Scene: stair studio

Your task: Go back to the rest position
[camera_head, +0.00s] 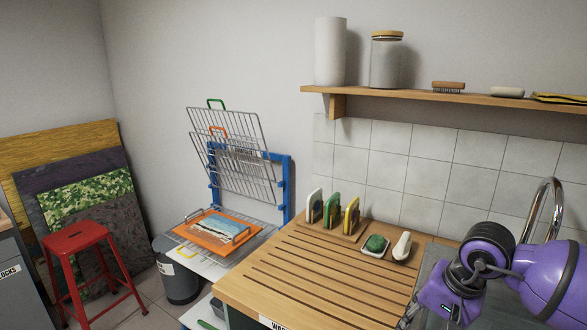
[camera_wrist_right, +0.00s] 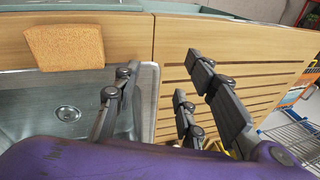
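My right arm, purple, comes in from the lower right in the head view and bends over the sink area beside the slatted wooden drainboard (camera_head: 300,270). My right gripper (camera_wrist_right: 160,65) shows in the right wrist view with its dark fingers spread apart and nothing between them. It is above the border between the sink (camera_wrist_right: 30,120) and the slatted board. In the head view only a small part of this gripper shows at the bottom edge. My left gripper is not in view.
Several upright boards or pads (camera_head: 332,208), a green scrubber (camera_head: 376,243) and a pale handled item (camera_head: 402,246) stand at the board's back. A tan sponge (camera_wrist_right: 65,47) lies on the sink's wooden edge. A shelf (camera_head: 430,97), tap (camera_head: 555,200), drying rack (camera_head: 235,150) and red stool (camera_head: 78,240) surround.

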